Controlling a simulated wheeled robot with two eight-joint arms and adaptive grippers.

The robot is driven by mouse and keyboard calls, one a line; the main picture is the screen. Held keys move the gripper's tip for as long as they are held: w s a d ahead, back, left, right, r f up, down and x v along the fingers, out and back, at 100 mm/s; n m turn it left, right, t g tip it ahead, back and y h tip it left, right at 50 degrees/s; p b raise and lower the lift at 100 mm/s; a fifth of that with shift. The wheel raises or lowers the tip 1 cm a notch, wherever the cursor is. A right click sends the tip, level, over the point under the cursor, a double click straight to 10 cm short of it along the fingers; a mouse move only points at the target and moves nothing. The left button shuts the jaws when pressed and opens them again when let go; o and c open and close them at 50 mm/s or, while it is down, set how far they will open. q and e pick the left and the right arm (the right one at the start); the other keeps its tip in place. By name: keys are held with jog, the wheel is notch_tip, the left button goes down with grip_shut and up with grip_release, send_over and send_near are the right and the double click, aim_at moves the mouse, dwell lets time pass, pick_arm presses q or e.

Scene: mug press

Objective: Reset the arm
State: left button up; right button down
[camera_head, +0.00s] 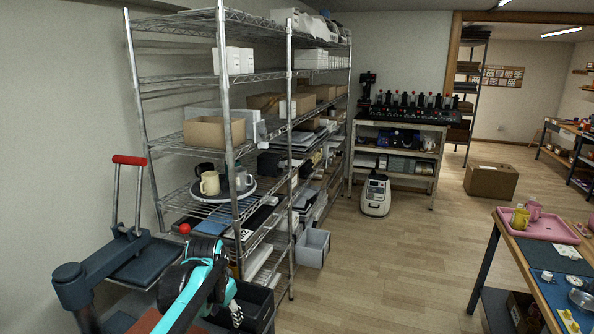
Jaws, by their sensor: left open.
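My left arm, teal and black, comes up from the bottom of the head view. My left gripper (236,314) shows small and partly hidden at the arm's end, low in the picture, in front of the shelf's dark bottom bins. It is open, and I see nothing held in it. A dark mug press (110,265) with a red-topped handle (129,160) stands left of the arm, apart from the gripper. My right gripper is not in view.
A wire shelf (228,150) with mugs (210,183) on a round tray stands close behind the arm. A grey bin (313,248) is on the floor. A table with a pink tray (540,228) is at right. The middle floor is clear.

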pick_arm(q)
jog(key=s+f+n+t, duration=0.1)
jog(key=s+n+t, duration=0.1)
jog(key=s, duration=0.9)
jog(key=s+d+f+n+t, duration=0.1)
jog(key=s+f+n+t, duration=0.1)
jog(key=s, duration=1)
jog(key=shift+s+n, duration=0.2)
jog(key=shift+n, duration=0.3)
